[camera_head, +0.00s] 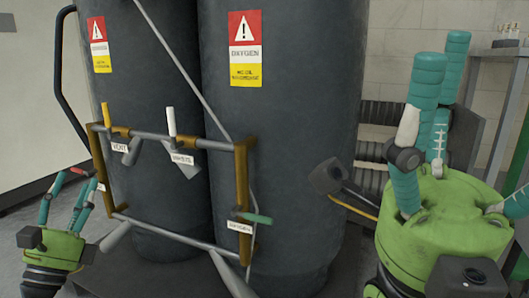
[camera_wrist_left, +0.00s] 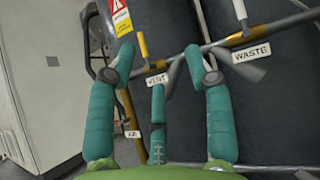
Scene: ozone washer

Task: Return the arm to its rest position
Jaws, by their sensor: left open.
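My left gripper (camera_head: 66,203), green with teal fingers, is low at the left of the head view, in front of the left end of the valve frame (camera_head: 241,190). Its fingers are spread and hold nothing. In the left wrist view, the left gripper (camera_wrist_left: 160,65) points at the frame, with the VENT label (camera_wrist_left: 157,79) showing between its fingers. My right gripper (camera_head: 440,100) is large at the right, fingers apart and pointing mostly up, with nothing seen in it. Part of it is cut off by the picture edge.
Two dark tanks (camera_head: 280,130) stand behind the frame. Valve handles are white on WASTE (camera_head: 171,121), yellow on VENT (camera_head: 107,114), green on OXYGEN (camera_head: 250,217) and red near the left gripper (camera_head: 79,170). A metal table (camera_head: 497,52) stands at back right.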

